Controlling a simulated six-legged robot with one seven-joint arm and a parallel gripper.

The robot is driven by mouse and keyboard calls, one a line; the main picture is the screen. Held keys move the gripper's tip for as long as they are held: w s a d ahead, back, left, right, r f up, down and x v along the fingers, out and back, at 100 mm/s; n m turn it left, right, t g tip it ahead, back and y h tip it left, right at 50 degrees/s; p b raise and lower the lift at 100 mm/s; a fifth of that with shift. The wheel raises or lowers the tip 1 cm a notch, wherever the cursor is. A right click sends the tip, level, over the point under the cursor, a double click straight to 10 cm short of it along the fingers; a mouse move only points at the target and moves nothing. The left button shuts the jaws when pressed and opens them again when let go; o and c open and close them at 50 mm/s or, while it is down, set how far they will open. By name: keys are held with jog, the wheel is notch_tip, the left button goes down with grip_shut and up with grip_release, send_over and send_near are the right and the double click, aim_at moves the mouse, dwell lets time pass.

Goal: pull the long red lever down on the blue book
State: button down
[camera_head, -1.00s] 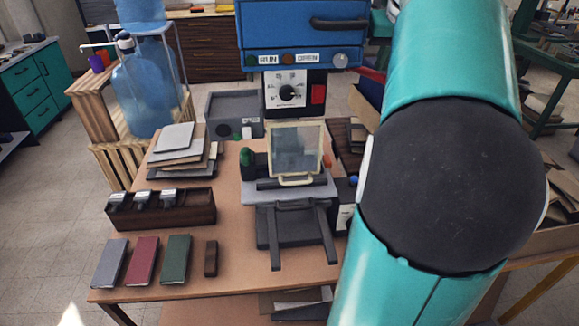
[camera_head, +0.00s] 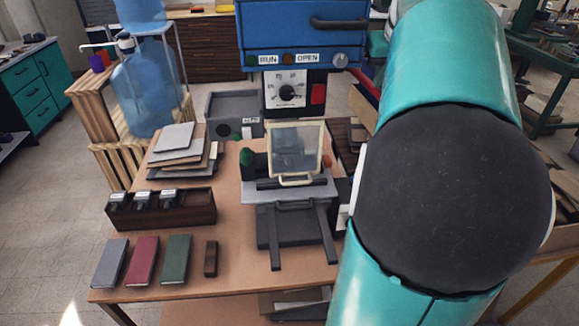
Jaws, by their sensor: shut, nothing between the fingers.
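A blue machine (camera_head: 300,28) with a dark handle stands at the back of the table, with green, brown and grey buttons along its front. A red bar (camera_head: 366,84), perhaps the long red lever, shows at its right side, largely hidden behind my teal arm. A cream-framed clear panel (camera_head: 296,148) stands tilted up on a grey stand below the machine. I cannot make out a blue book under it. Closed books lie at the front left: a grey-blue one (camera_head: 109,262), a red one (camera_head: 142,261) and a green one (camera_head: 176,260). My gripper is not in view.
A dial panel (camera_head: 290,90) with a red switch sits under the machine. A dark tray of stamps (camera_head: 160,210) and stacked boards (camera_head: 178,150) stand at the left. A small brown block (camera_head: 211,258) lies at the front. My arm hides the table's right side.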

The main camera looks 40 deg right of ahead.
jog(key=shift+f, duration=1.7)
jog(key=shift+w+d+f, duration=0.1)
jog(key=shift+w+f, duration=0.1)
jog(key=shift+f, duration=1.6)
jog(key=shift+x, duration=1.75)
jog(key=shift+s+f, duration=0.15)
jog(key=shift+f, duration=0.05)
jog(key=shift+x, duration=1.05)
